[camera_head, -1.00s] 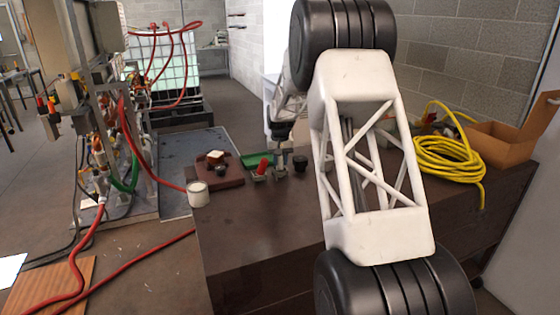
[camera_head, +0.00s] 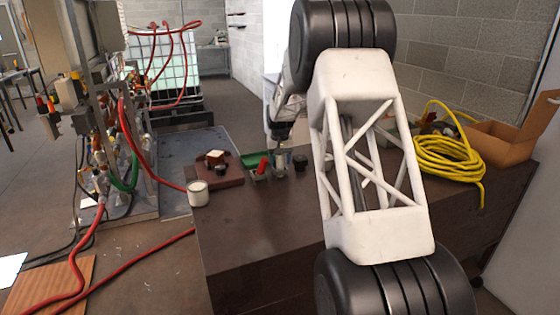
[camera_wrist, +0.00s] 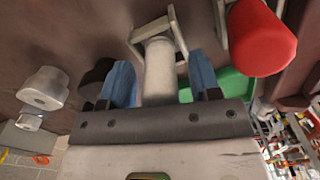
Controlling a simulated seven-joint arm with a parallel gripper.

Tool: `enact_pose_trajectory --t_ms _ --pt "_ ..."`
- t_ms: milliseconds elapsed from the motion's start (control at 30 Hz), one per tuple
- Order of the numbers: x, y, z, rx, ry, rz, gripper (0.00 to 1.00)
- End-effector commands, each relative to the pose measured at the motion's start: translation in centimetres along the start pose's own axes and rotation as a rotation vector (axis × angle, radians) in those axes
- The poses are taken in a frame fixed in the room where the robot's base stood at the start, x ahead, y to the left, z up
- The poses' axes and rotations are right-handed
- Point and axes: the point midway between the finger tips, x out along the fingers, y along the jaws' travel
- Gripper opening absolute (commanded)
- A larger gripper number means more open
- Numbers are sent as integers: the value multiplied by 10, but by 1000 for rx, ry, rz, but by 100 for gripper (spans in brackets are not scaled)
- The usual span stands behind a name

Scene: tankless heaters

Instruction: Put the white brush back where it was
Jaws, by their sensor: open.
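My gripper (camera_wrist: 160,82) has two blue fingers, set apart with the jaws open. A pale cylindrical handle (camera_wrist: 160,72) with a metal bracket at its far end lies between the fingers. It looks like the white brush, but its full shape is hidden. In the head view, my gripper (camera_head: 282,146) is low over the back of the dark table, beside a small red-handled item (camera_head: 262,166). That red item (camera_wrist: 262,38) shows at the right in the wrist view, with a similar metal bracket.
A yellow hose coil (camera_head: 448,158) lies at the right. The front of the dark table (camera_head: 250,235) is clear.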

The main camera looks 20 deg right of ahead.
Motion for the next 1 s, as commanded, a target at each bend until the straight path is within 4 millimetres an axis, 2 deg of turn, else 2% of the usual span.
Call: enact_pose_trajectory --t_ms 267,700,1000 --pt "-23 0 0 0 3 0 57" --pt "-90 0 0 0 2 0 57" --pt "-118 0 0 0 1 0 57"
